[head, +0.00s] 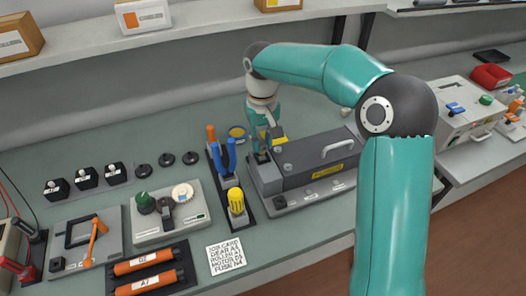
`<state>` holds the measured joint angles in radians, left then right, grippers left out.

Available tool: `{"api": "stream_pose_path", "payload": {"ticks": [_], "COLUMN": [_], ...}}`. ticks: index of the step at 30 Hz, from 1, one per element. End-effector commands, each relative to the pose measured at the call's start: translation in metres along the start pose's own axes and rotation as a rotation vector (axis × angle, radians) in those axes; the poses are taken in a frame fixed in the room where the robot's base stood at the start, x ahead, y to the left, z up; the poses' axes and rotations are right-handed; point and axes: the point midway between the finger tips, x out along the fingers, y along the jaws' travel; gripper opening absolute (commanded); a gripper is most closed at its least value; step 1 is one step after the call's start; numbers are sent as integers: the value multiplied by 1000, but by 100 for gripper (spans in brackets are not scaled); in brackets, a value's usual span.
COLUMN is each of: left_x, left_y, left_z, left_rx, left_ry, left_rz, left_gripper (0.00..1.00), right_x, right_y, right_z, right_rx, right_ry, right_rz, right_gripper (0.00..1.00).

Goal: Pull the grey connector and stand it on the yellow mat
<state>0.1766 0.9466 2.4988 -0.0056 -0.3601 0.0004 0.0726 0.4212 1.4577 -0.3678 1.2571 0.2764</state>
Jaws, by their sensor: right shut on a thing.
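My right gripper (262,154) points down at the left end of a dark grey machine (318,160), just above a light grey block (267,182) at that end. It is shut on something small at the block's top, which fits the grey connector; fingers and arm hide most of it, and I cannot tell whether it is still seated. A small round yellow thing (237,130) lies behind and left of the gripper; it may be the yellow mat, but it is too small to be sure. My left gripper is not in view.
A tool rack (217,168) with orange, blue and yellow handles stands close left of the gripper. A green-knobbed unit (168,222), orange rollers (144,262) and a job card (226,255) lie at front left. A white box-shaped device (462,105) stands at right. A shelf (75,55) runs above.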

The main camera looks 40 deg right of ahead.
Motion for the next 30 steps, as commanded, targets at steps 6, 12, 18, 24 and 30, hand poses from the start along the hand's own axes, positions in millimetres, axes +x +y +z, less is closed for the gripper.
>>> {"api": "stream_pose_path", "payload": {"ticks": [6,12,18,24,30], "left_x": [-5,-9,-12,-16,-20], "left_y": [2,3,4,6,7], "left_z": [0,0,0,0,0], "left_rx": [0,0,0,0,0], "left_ry": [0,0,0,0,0], "left_rz": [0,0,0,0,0], "left_gripper": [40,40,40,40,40], "right_x": [-6,-10,-14,-18,-22], "right_y": [0,0,0,0,0], "right_z": [0,0,0,0,0], "right_rx": [0,0,0,0,0], "right_ry": [0,0,0,0,0], "right_rz": [0,0,0,0,0], "right_gripper": [0,0,0,0,0]}}
